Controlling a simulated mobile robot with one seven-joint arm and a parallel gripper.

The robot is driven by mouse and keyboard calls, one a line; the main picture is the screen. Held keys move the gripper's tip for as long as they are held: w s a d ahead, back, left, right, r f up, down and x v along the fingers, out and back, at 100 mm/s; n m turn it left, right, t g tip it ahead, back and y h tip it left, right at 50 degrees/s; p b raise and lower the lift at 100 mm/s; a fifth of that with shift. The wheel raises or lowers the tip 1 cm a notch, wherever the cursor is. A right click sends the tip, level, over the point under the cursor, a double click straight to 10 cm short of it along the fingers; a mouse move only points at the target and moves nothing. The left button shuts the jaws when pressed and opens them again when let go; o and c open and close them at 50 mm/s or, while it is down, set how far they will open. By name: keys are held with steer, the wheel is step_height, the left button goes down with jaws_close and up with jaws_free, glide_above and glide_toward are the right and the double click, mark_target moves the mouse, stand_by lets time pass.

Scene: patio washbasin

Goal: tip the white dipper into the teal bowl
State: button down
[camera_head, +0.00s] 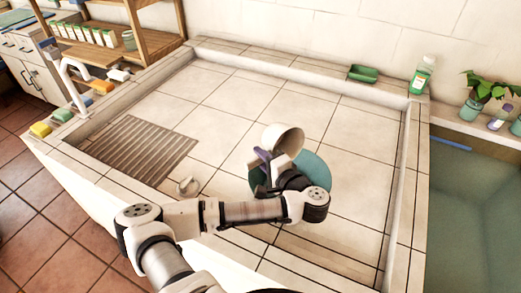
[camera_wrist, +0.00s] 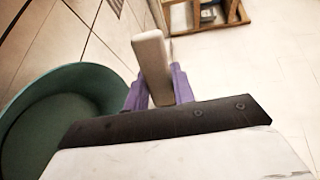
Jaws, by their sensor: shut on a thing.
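The white dipper (camera_head: 284,138) is held up in the head view, its cup beside the upper edge of the teal bowl (camera_head: 317,170). The cup looks tilted, and its contents cannot be made out. My gripper (camera_head: 264,158) is over the bowl and hides much of it. In the wrist view, my gripper's purple fingers (camera_wrist: 158,88) are shut on the dipper's pale handle (camera_wrist: 152,62). The teal bowl (camera_wrist: 62,112) shows at the left there, with its visible inside looking empty.
A brown slatted mat (camera_head: 137,148) and a small pale round object (camera_head: 188,186) lie left of the bowl. A green tray (camera_head: 363,73) and a green-white bottle (camera_head: 423,75) stand on the raised basin edge. The tiles behind the dipper are clear.

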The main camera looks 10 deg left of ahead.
steer(key=shift+s+d+f+t+y, duration=0.25)
steer(key=shift+t+y, duration=0.15)
steer(key=shift+t, duration=0.1)
steer(key=shift+s+d, duration=0.1)
steer(key=shift+s, duration=0.05)
steer(key=t+y+b, duration=0.2)
steer(key=b, duration=0.1)
steer(key=shift+s+d+f, duration=0.3)
steer(key=shift+d, duration=0.05)
steer(key=shift+s+r+b, duration=0.1)
steer(key=shift+b, duration=0.2)
stand_by(0.6)
step_height(320, 180, up, 3)
steer(key=g+h+p, duration=0.3)
steer(key=g+h, duration=0.1)
steer(key=shift+g, duration=0.4)
